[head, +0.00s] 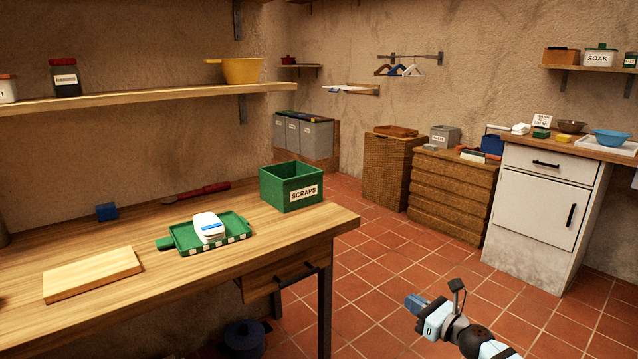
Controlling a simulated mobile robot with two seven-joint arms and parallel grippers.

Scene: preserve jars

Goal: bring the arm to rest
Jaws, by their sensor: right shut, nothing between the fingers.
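My right gripper (413,303) shows at the lower right of the head view, at the end of my right arm (475,338). It is shut, with nothing in it. It is out over the red tiled floor, to the right of the wooden table's front corner, apart from the table and from every other thing. My left gripper is not in view.
The wooden table (180,285) holds a cutting board (92,272), a green tray (182,238) with a white item (208,226), and a green SCRAPS bin (290,187). A white cabinet (545,205) stands at the right. The tiled floor (400,265) between is clear.

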